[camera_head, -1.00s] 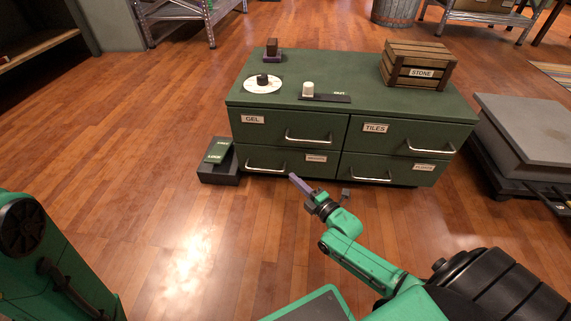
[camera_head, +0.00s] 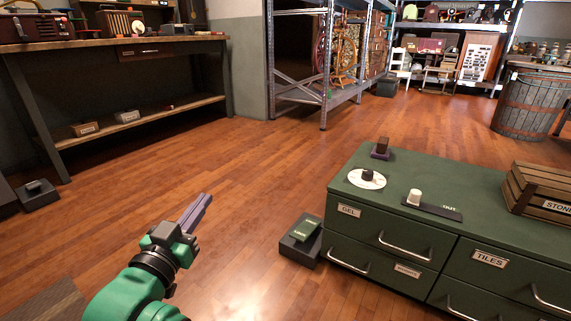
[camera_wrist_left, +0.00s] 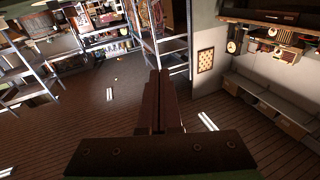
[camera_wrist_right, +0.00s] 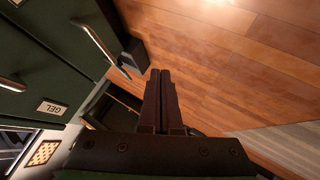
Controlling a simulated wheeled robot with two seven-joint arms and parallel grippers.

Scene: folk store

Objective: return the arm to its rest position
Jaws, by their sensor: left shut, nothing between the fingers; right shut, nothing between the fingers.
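My left gripper (camera_head: 196,213) is in the lower left of the head view, raised over the wooden floor, with its purple-grey fingers together. In the left wrist view its fingers (camera_wrist_left: 159,75) are closed with nothing between them. My right gripper is outside the head view. In the right wrist view its fingers (camera_wrist_right: 161,75) are closed and empty. They are near the green drawer cabinet's front (camera_wrist_right: 40,60) and a metal drawer handle (camera_wrist_right: 98,42).
The green cabinet (camera_head: 385,222) stands at the right, with a wooden crate (camera_head: 540,188) on top. A dark box (camera_head: 301,243) sits on the floor beside it. A workbench (camera_head: 140,45) and metal shelves (camera_head: 325,60) stand behind. Open floor (camera_head: 240,160) lies between.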

